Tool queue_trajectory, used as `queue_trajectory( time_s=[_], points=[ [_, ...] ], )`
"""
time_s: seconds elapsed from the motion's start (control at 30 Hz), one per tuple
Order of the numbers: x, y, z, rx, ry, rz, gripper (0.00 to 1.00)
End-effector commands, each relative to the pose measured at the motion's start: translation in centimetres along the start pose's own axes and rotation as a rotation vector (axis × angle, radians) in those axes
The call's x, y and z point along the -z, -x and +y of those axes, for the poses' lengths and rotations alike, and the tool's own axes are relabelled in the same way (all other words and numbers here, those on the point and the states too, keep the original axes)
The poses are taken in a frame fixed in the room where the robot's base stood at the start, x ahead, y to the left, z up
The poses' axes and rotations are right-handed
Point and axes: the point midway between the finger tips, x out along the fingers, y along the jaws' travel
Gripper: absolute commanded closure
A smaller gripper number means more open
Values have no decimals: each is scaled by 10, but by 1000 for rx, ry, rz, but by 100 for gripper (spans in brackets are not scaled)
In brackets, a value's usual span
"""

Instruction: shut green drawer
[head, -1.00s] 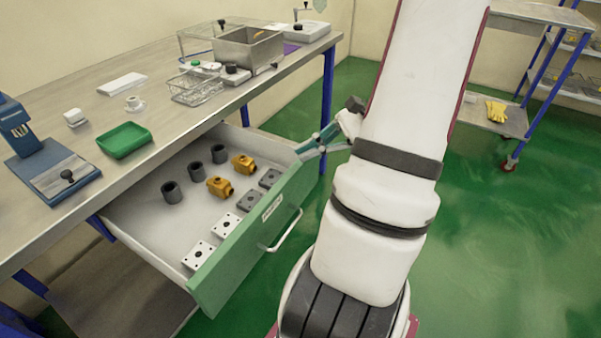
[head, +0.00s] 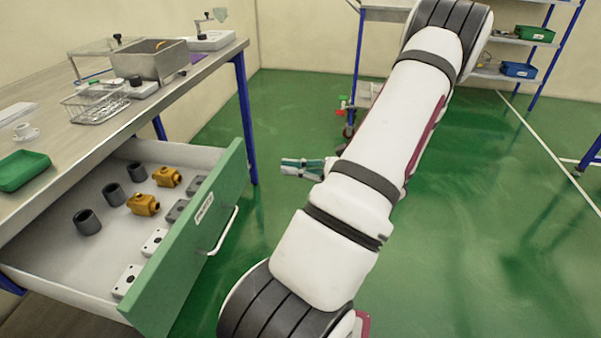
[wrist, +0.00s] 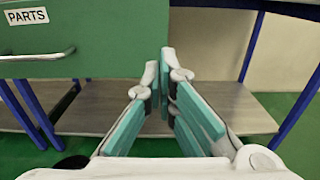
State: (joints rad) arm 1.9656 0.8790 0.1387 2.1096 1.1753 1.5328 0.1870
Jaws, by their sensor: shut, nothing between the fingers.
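The green drawer (head: 190,247) stands pulled out from under the workbench at the left of the head view. It holds dark cylinders, yellow fittings and grey and white blocks. Its front carries a silver bar handle (head: 224,232) and a label; the wrist view shows the green front (wrist: 115,50) with a PARTS label and the handle (wrist: 38,56). My gripper (head: 287,167) is to the right of the drawer front in the head view, apart from it. In the wrist view my gripper (wrist: 165,90) is shut and empty, below and right of the handle.
The workbench (head: 170,103) has a steel bin (head: 150,63), a wire basket (head: 97,104) and a green tray (head: 20,170) on it. Its blue leg (head: 245,118) stands just behind the drawer. Green floor is clear to the right. Shelving (head: 520,50) stands at the back right.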

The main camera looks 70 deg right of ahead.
Motion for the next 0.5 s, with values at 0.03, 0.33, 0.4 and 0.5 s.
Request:
queue_trajectory(
  time_s=[0.03,0.33,0.4,0.5],
  points=[
    [1,-12,0,-3,1,-2,100],
    [1,-65,0,-2,2,0,100],
    [1,-74,0,-2,1,0,100],
    [1,-83,0,-2,1,0,100]
  ],
)
